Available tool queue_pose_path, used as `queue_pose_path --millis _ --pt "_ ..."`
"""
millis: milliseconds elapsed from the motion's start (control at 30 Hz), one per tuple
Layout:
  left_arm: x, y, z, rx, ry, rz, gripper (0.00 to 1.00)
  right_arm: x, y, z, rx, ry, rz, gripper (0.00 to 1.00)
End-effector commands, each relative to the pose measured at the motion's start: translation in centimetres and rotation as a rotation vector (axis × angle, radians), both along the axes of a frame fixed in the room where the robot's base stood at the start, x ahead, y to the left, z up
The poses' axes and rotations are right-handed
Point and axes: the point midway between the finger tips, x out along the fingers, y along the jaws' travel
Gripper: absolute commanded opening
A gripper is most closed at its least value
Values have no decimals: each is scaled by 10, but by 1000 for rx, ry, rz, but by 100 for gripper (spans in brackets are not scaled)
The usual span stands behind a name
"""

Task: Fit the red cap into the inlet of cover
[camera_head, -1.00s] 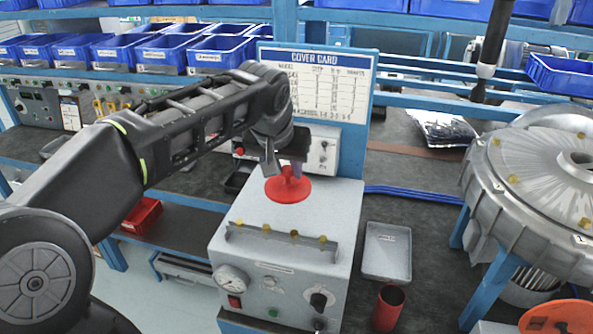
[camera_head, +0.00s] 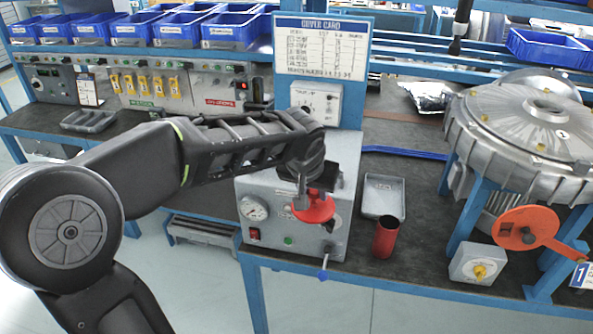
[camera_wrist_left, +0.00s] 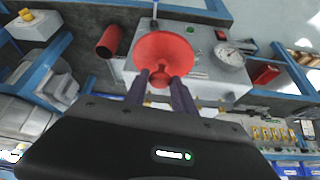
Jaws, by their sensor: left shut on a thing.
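The red cap (camera_head: 322,212) is a round disc with a raised grip on its back. My left gripper (camera_head: 310,199) is shut on that grip and holds the cap tilted in front of the grey control box. The cap also shows in the left wrist view (camera_wrist_left: 163,47), with the finger ends (camera_wrist_left: 161,79) on its grip. The cover (camera_head: 497,125) is a large round grey metal casing on a blue stand at the right, well apart from the cap. A small dark opening (camera_head: 551,117) shows near its top; I cannot tell whether it is the inlet. My right gripper is not in view.
The grey control box (camera_head: 346,165) stands behind my left gripper. To its right are a grey tray (camera_head: 383,190) and an upright red cylinder (camera_head: 386,237). An orange disc with an arm (camera_head: 523,229) and a small box with a yellow knob (camera_head: 478,268) are before the cover.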

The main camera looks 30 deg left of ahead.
Motion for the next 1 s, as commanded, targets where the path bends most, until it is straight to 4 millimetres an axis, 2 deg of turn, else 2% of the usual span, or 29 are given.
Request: queue_pose_path --millis 400,500,633,1000 --pt "14 -82 -118 -16 3 -167 0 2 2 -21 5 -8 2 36" --pt "14 -97 -139 -24 3 -199 0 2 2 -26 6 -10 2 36" --pt "14 -106 -149 -30 1 -216 0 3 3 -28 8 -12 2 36" --pt "14 -106 -148 -29 1 -217 0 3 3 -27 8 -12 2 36"
